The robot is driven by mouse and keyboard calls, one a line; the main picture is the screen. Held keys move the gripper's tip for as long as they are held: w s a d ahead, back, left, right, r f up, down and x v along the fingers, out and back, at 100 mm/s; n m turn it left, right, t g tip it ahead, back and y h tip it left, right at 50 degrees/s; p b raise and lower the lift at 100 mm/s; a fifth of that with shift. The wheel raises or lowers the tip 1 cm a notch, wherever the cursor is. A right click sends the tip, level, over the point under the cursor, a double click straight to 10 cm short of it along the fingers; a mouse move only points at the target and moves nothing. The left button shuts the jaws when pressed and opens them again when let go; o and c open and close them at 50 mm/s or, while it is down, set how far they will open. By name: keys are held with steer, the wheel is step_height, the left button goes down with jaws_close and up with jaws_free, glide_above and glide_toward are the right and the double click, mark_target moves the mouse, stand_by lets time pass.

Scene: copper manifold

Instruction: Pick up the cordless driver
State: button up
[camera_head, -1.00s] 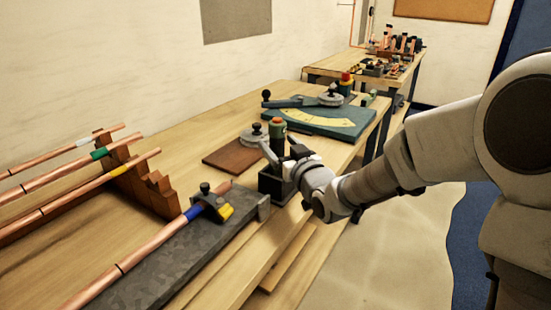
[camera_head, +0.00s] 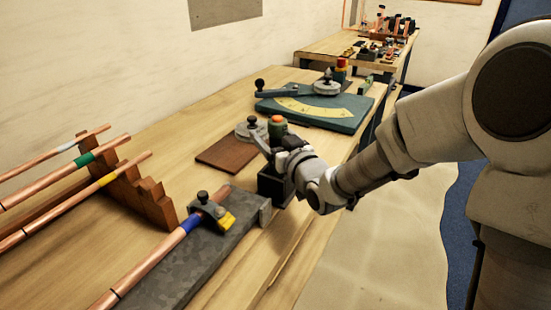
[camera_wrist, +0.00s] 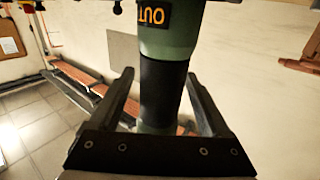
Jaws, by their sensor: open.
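The cordless driver (camera_head: 277,124) looks like an upright green cylinder with an orange top, standing in a dark box-shaped holder (camera_head: 273,187) near the bench's front edge. In the wrist view, its green and black body (camera_wrist: 164,85) with an "OUT" label stands between my fingers. My gripper (camera_head: 268,147) is open, with one finger on each side of the body. A gap shows on the right side; contact on the left is hard to tell. My gripper hides part of the driver in the head view.
A round-based tool with a black knob (camera_head: 251,128) stands close behind on a brown board (camera_head: 226,157). A teal plate with a yellow scale (camera_head: 350,118) lies beyond. A grey clamp block (camera_head: 190,262) holding a copper pipe lies in front; a wooden pipe rack (camera_head: 140,190) is at left.

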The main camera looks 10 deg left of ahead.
steer(key=shift+c, duration=0.2)
jaws_close()
steer(key=shift+r, duration=0.15)
step_height(320, 180, up, 19)
steer(key=p, duration=0.8)
steer(key=shift+p, duration=0.3)
steer(key=shift+s, duration=0.1)
stand_by(0.5)
